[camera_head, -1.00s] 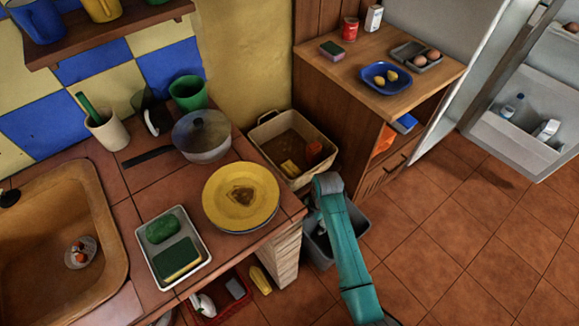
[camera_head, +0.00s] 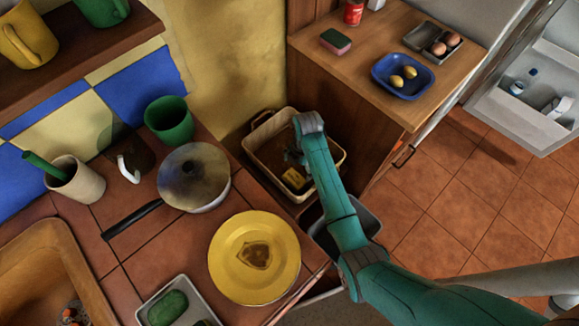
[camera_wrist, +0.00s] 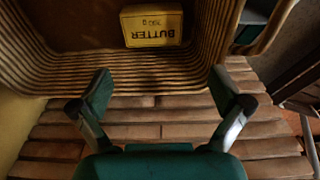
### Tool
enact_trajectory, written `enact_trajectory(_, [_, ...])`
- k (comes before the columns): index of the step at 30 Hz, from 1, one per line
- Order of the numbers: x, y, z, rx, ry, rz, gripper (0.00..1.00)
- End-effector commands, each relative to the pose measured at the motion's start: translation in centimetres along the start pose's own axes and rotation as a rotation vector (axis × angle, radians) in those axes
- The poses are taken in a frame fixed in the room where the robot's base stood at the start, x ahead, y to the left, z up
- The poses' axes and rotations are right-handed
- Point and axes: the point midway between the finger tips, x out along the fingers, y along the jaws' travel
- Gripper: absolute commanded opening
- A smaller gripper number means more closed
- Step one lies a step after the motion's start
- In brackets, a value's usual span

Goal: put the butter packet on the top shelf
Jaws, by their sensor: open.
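A wooden wall shelf (camera_head: 75,62) with mugs is at the upper left.
A wooden cabinet (camera_head: 370,118) stands right of the basket, with a blue dish (camera_head: 379,82) and a sponge on top. A grey bin (camera_head: 366,215) is beside my arm. The counter holds a pan (camera_head: 190,178) and a yellow plate (camera_head: 222,270). Floor at right is clear.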

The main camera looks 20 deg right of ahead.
Motion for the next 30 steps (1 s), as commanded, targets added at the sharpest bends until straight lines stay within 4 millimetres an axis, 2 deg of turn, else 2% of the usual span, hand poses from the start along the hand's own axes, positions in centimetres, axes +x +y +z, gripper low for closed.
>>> enact_trajectory(5, [0.6, -0.1, 0.0, 0.000, 0.001, -0.002, 1.00])
enact_trajectory(12, [4.1, 0.0, 0.0, 0.000, 0.001, -0.003, 1.00])
enact_trajectory(22, [6.5, 0.1, 0.3, 0.000, 0.000, -0.001, 1.00])
enact_trajectory(30, [10.1, 0.1, 0.8, 0.000, 0.001, -0.002, 1.00])
